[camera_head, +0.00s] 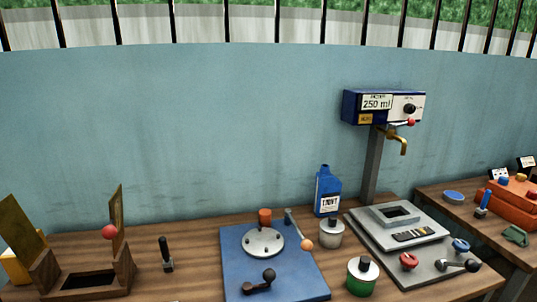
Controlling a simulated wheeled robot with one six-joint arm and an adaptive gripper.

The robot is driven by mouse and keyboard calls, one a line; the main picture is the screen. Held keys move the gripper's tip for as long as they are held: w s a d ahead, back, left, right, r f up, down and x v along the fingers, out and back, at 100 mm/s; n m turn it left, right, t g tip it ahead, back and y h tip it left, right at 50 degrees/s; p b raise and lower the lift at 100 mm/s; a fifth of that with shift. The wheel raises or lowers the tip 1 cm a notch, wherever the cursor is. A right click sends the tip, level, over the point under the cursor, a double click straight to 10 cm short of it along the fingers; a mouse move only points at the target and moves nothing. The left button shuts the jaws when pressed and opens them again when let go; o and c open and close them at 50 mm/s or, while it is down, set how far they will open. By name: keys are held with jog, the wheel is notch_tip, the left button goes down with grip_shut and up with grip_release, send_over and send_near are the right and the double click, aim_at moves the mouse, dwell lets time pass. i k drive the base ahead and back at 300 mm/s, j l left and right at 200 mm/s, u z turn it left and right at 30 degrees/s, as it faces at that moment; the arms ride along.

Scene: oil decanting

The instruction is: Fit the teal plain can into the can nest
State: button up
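No can is clearly teal. A green can (362,277) with a pale top and dark cap stands upright on the wooden bench at the front, left of the grey base plate. A plain pale grey can (331,234) with a dark cap stands behind it. A raised square frame with a dark opening (397,207), which looks like the can nest, sits on the grey plate (368,236) below the brass tap. No can stands in it. My gripper is not in view.
A blue dispenser (383,107) with the tap hangs over the grey plate on a post. Red and blue knobs and a black lever edge the plate. A blue bottle (328,191) stands behind the cans. A blue board (272,262) with a round disc and levers lies left.

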aim_at(53, 284)
jog(key=u, duration=1.65)
